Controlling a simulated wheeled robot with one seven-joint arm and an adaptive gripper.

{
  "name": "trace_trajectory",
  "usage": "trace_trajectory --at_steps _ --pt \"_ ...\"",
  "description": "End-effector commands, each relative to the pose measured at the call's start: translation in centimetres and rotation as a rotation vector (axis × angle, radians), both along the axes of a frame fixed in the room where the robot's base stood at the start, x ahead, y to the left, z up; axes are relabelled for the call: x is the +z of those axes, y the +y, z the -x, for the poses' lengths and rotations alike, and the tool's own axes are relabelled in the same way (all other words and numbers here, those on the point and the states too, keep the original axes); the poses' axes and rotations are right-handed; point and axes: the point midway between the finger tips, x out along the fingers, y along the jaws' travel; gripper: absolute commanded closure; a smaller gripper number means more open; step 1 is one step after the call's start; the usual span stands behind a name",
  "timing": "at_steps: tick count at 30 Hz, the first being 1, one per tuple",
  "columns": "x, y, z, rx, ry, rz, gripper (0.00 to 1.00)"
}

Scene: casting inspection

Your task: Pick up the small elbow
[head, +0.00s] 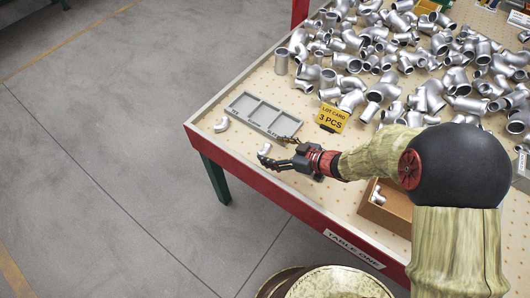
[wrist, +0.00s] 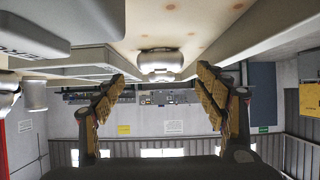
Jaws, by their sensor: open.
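A small silver elbow (head: 264,149) lies on the pale tabletop near the front left, just beyond my gripper's fingertips. My gripper (head: 275,151) is open and low over the table, with nothing held. In the wrist view, which looks upside down, a small silver fitting (wrist: 160,61) shows ahead and centred between the spread fingers (wrist: 160,85). It looks apart from both fingers. Another small elbow (head: 221,125) lies farther left, beside the grey tray.
A grey compartment tray (head: 236,110) lies beyond my gripper, with a yellow lot card (head: 332,118) to its right. Many silver fittings (head: 420,75) crowd the back and right. A brown box (head: 395,213) stands under my arm. The table's left corner is mostly clear.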

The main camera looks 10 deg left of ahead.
Motion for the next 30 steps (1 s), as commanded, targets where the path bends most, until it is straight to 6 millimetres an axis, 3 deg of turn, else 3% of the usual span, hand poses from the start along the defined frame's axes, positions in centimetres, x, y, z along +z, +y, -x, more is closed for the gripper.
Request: trace_trajectory --at_steps 6,14,30 --pt "-1.5 2.2 -0.8 0.000 -0.001 0.000 0.29" --pt "-1.4 2.4 -0.9 0.000 0.000 0.000 0.29" --pt "-1.4 2.3 -0.9 -0.001 0.000 0.001 0.58"
